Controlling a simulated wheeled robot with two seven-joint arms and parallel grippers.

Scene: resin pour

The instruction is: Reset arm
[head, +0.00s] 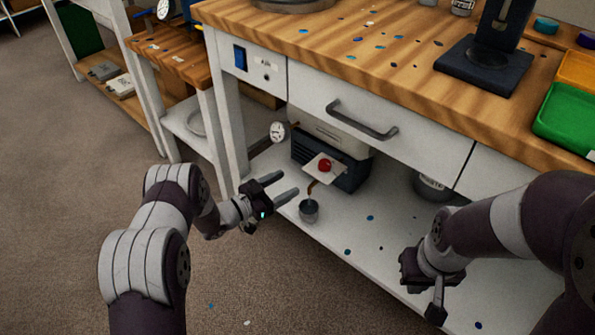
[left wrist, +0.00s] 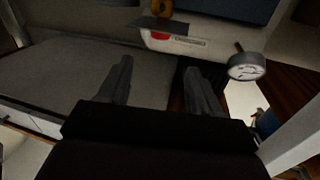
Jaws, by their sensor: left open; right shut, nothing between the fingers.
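My left gripper (head: 290,183) is open and empty at the front edge of the lower shelf. Its fingers point toward the dark machine (head: 350,173) there and stay apart from it. Both fingers also show open in the left wrist view (left wrist: 159,66), with nothing between them. A small grey cup (head: 309,212) stands on the shelf just right of the left fingertips, below a brown spout. My right gripper (head: 436,308) is shut and empty, pointing down in front of the shelf at the lower right.
A dial gauge (head: 278,132) sits left of the machine and shows in the left wrist view (left wrist: 247,67). The wooden worktop (head: 340,50) and drawer (head: 380,110) overhang the shelf. Open floor (head: 70,220) lies left.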

